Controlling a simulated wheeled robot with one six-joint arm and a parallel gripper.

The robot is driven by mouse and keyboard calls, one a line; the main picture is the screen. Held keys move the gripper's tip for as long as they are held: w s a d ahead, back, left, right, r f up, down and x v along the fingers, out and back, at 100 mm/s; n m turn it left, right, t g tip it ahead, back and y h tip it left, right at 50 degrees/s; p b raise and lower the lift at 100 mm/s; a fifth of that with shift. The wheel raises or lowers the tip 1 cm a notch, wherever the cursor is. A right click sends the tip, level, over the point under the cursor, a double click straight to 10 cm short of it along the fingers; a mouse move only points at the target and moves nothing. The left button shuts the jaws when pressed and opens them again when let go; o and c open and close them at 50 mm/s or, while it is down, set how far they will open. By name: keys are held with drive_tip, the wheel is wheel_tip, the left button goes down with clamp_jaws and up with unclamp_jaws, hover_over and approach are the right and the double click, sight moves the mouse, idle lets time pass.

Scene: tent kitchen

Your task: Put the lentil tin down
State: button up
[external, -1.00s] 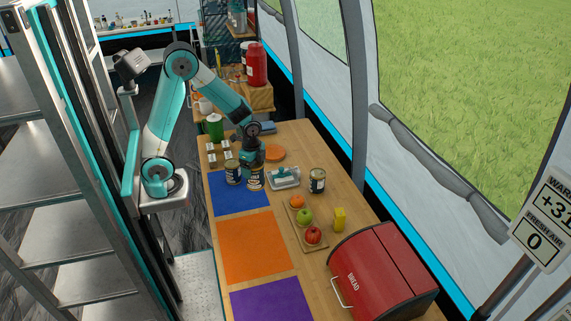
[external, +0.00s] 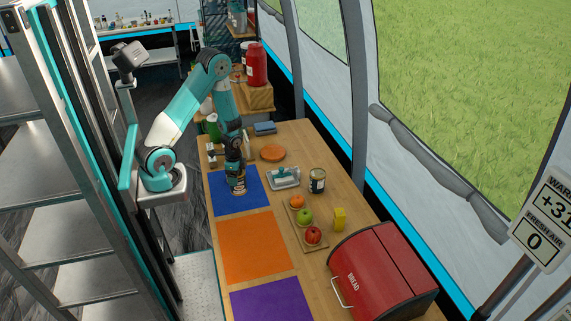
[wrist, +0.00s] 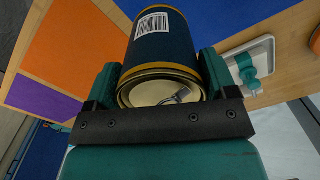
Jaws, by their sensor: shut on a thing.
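In the wrist view the tin (wrist: 163,45) sits between both fingers of the gripper (wrist: 160,90). It has a dark blue label, a barcode, a gold rim and a ring-pull lid. Its name is not readable. A similar tin (external: 317,181) stands apart on the right of the table.
The orange mat (external: 255,245) and purple mat (external: 270,300) are bare.

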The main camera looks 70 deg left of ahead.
sight(238, 188)
wheel_tip(238, 188, down, 8)
drive_tip(key=shift+r, duration=0.25)
drive_tip(key=shift+f, duration=0.1)
drive_tip(key=o, duration=1.1)
drive_tip(key=shift+o, duration=0.2)
wheel_tip(238, 188, up, 12)
drive_tip(key=shift+r, duration=0.15)
drive_tip(key=s+r+n+y, duration=0.1)
drive_tip(key=s+r+n, duration=0.2)
drive_tip(key=r, duration=0.4)
drive_tip(key=s+a+r+n+y, duration=0.1)
drive_tip(key=s+r+n, duration=0.2)
drive_tip(key=r+n, duration=0.2)
drive_tip(key=s+r+n+y, duration=0.2)
drive_tip(key=s+r+n, duration=0.1)
drive_tip(key=r, duration=0.7)
drive_tip(key=shift+s+a+n, duration=0.15)
drive_tip(key=shift+s+n, duration=0.2)
drive_tip(key=shift+n, duration=0.35)
